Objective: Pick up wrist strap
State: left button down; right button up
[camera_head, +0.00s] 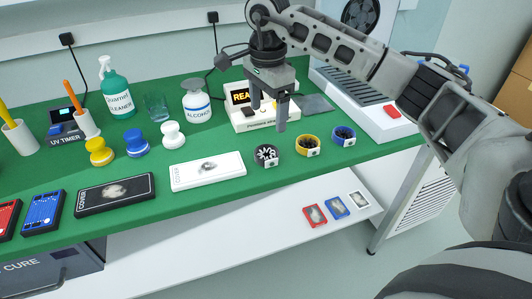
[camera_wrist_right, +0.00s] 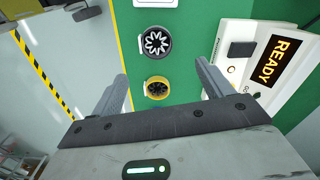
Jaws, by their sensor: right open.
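Three round, coiled items that look like wrist straps lie in a row on the green bench top. They are a black one (camera_head: 266,156), a yellow one (camera_head: 307,146) and a blue one (camera_head: 344,135), each with a small white tag. My right gripper (camera_head: 269,115) is open and empty, pointing down above the bench behind the row. In the right wrist view the yellow strap (camera_wrist_right: 157,88) shows between the open fingers, with the black strap (camera_wrist_right: 157,42) beyond it. My left gripper is not in view.
A tester reading READY (camera_wrist_right: 281,60) stands beside the right gripper. Alcohol (camera_head: 196,103) and cleaner (camera_head: 116,92) bottles, stampers and a white cover box (camera_head: 208,171) occupy the bench to the left. A white machine (camera_head: 345,100) stands at the right. Small cards lie on the lower shelf (camera_head: 260,238).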

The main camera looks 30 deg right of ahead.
send_over(267, 152)
jog(key=f, duration=0.5)
jog(key=shift+w+d, duration=0.2)
jog(key=shift+w, duration=0.1)
jog(key=shift+s+a+f+p, duration=0.15)
jog(key=shift+f+p, duration=0.2)
jog(key=shift+f, duration=0.95)
jog(key=shift+s+f+p, duration=0.1)
jog(key=shift+f+p, duration=0.2)
jog(key=shift+f, duration=1)
jog(key=c, duration=1.1)
